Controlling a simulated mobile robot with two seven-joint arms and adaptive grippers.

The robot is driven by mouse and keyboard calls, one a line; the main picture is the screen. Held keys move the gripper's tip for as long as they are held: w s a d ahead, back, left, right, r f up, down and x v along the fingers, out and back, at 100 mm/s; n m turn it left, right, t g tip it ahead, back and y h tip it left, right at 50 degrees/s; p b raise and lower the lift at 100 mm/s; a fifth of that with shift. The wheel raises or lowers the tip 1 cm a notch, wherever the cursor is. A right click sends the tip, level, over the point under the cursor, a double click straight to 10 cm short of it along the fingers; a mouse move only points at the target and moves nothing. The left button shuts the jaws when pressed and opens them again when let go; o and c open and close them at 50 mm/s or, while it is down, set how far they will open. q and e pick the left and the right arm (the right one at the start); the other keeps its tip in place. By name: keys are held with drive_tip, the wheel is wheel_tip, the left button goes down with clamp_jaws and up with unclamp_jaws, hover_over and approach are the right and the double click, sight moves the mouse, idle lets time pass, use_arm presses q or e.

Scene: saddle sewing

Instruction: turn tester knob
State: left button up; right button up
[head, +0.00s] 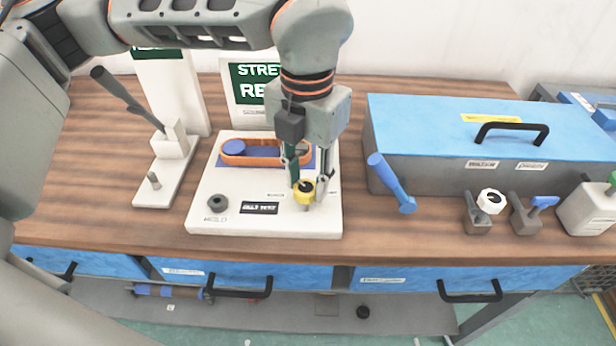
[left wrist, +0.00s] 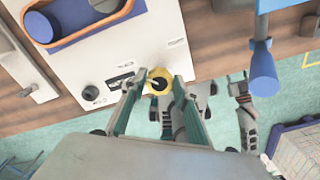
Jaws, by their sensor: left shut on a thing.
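The tester (head: 265,222) is a white box with a sign behind it, an orange belt loop around a blue disc on top, a black knob (head: 217,203) at its front left and a yellow knob (head: 304,192) at its front right. My left gripper (head: 308,188) points down at the yellow knob, with its fingers shut on the knob's sides. The left wrist view shows the yellow knob (left wrist: 158,84) between the two fingertips. The fingers hide part of the knob. My right gripper is not in the head view.
A blue-lidded case (head: 440,140) with a black handle stands right of the tester. A blue-handled tool (head: 391,182) leans at its front. Small clamps (head: 484,212) stand further right. A white stand with a lever (head: 168,160) is on the left. Blue drawers (head: 240,274) are below the wooden top.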

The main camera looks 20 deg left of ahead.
sight(307, 186)
use_arm(q)
drive_tip(key=shift+n, duration=1.1)
drive_tip(key=o, duration=1.1)
drive_tip(key=shift+r, duration=0.1)
wheel_tip(307, 186, up, 12)
drive_tip(key=shift+f, duration=0.1)
